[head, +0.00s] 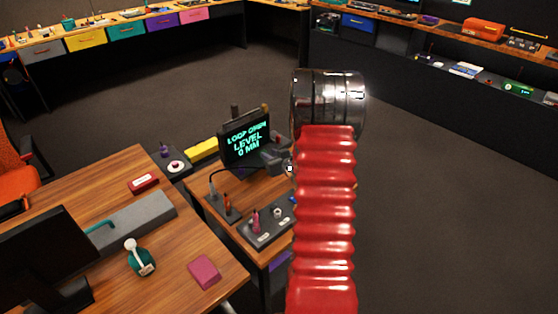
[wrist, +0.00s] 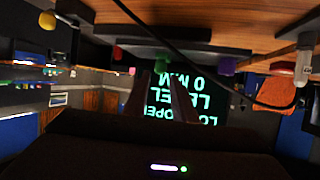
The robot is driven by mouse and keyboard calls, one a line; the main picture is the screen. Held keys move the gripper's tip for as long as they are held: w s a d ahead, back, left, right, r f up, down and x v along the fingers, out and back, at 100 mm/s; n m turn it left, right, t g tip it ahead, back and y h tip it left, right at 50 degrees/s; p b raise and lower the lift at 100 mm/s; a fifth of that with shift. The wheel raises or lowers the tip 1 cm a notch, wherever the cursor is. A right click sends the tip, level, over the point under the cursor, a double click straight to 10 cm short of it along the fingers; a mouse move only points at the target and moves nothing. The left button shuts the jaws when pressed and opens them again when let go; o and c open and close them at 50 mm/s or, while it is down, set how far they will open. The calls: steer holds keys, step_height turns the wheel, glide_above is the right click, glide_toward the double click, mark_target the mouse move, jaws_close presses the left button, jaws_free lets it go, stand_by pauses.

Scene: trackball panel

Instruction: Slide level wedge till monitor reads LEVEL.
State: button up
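The monitor (head: 246,140) stands on a small wooden desk and reads "LOOP OPEN", "LEVEL", "0 MM" in green letters. The same screen (wrist: 185,105) shows upside down in the wrist view. My gripper (head: 276,158) is a dark shape just right of and in front of the monitor, partly behind my red arm. In the wrist view, dark finger shapes (wrist: 150,92) point toward the screen, but their gap is unclear. A dark control panel (head: 272,230) with a pink knob (head: 256,221) and a pale ring sits in front. I cannot pick out the level wedge with certainty.
A yellow bar (head: 202,148) lies behind the small desk. My arm hides the small desk's right side. The carpet (head: 440,200) at right is clear.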

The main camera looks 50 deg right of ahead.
steer(key=v, duration=0.7)
steer(key=shift+s, duration=0.3)
steer(key=shift+a+r, duration=0.1)
steer(key=a+r+n+g, duration=0.1)
steer(key=a+r+g, duration=0.3)
steer(key=a+r, duration=1.2)
steer(key=s+a+r+n+g+y, duration=0.1)
steer(key=s+a+y, duration=0.1)
steer(key=s+a, duration=0.8)
steer(key=s+a+r+n+g+y, duration=0.1)
steer(key=s+a+g+y, duration=0.1)
steer(key=s+a, duration=0.7)
steer(key=a, duration=0.6)
steer(key=shift+s+n, duration=0.3)
steer(key=shift+s, duration=0.1)
steer(key=shift+a+r, duration=0.1)
steer(key=shift+a, duration=0.05)
